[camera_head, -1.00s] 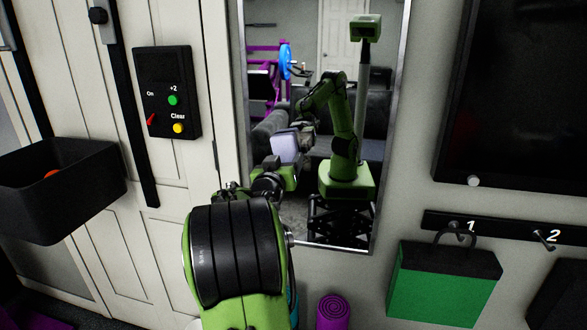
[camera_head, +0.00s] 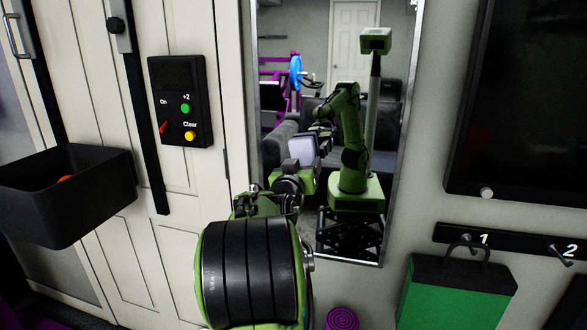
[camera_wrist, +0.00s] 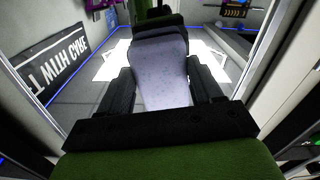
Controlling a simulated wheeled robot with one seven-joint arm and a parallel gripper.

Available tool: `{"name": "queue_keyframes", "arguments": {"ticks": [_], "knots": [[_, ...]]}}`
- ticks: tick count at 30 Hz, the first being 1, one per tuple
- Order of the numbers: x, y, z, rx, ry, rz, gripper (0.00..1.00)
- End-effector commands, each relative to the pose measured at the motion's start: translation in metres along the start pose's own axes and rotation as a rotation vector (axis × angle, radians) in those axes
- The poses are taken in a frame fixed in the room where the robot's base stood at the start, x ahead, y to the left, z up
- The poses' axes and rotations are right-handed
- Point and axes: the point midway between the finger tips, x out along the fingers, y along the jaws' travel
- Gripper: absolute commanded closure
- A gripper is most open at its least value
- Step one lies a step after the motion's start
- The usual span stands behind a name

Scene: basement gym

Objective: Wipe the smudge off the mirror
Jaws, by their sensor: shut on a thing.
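The tall mirror (camera_head: 413,60) hangs on the wall in a thin metal frame, at the centre of the head view. It reflects the room and my own green arm and base. I cannot make out a smudge on it. My gripper (camera_wrist: 160,88) is shut on a pale lavender block (camera_wrist: 160,65), which sticks out beyond the fingers in the wrist view. In the head view the block (camera_head: 303,147) appears in front of the mirror's lower left part, close to its reflection. I cannot tell whether it touches the glass.
Left of the mirror are a black control panel (camera_head: 180,75) with buttons and a black wall bin (camera_head: 75,205). On the right are a dark screen (camera_head: 525,100), a hook rail (camera_head: 520,243) and a green bag (camera_head: 450,295). A purple rolled mat (camera_head: 342,318) stands below.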

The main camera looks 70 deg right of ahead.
Motion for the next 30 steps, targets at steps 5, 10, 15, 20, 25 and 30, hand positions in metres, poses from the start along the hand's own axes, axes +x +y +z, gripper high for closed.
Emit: {"name": "queue_keyframes", "arguments": {"ticks": [5,10,15,20,25,30], "knots": [[0.0,0.016,0.004,-0.001,-0.002,0.007,0.6],[0.0,0.032,0.008,-0.001,-0.003,0.005,0.6],[0.0,0.037,0.008,-0.001,-0.003,0.003,0.6],[0.0,0.053,0.012,-0.001,-0.002,0.006,0.6],[0.001,0.068,0.015,-0.001,-0.003,0.006,0.6],[0.001,0.075,0.015,-0.002,-0.003,0.006,0.6]]}}
